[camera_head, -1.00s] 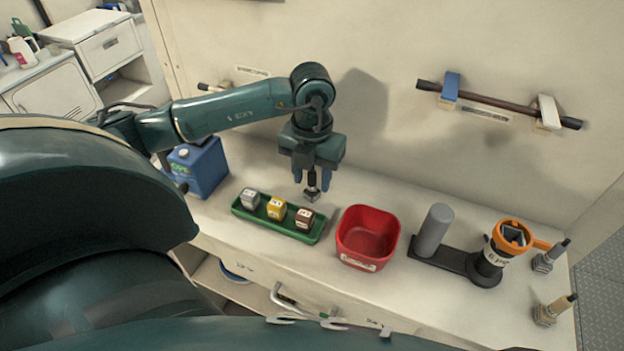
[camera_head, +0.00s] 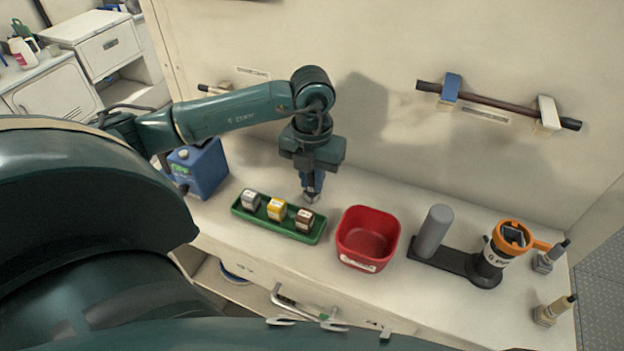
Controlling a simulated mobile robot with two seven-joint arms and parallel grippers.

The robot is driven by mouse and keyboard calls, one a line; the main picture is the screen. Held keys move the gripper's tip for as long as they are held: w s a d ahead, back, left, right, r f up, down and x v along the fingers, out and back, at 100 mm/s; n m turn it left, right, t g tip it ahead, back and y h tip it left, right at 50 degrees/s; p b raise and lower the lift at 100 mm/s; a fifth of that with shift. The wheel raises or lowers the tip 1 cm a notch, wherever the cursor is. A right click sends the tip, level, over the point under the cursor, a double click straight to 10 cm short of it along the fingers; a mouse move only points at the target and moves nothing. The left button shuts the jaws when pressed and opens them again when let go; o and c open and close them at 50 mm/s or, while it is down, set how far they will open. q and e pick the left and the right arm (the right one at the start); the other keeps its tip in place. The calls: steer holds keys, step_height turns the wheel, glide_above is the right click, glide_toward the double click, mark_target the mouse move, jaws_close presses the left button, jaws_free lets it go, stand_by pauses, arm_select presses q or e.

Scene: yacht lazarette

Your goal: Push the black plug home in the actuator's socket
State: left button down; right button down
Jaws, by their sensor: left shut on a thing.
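The black plug (camera_head: 310,197) is small and dark, with a greyish lower end. It stands on the bench behind the green tray, and I cannot tell whether it is clear of the surface. My left gripper (camera_head: 312,181) points down and is shut on its upper part, which the blue fingers mostly hide. The actuator (camera_head: 431,258) lies to the right, with a grey cylinder on a black base. Its socket (camera_head: 513,236) is at the top of the black upright part, inside an orange collar with a side lever. My right gripper is not in view.
A blue jug (camera_head: 207,168) is at the left, a wall rail (camera_head: 497,103) above.

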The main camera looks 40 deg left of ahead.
arm_select(q)
step_height(320, 180, up, 9)
steer(key=shift+r+b, duration=0.1)
steer(key=shift+b, duration=0.4)
steer(key=shift+r, duration=0.4)
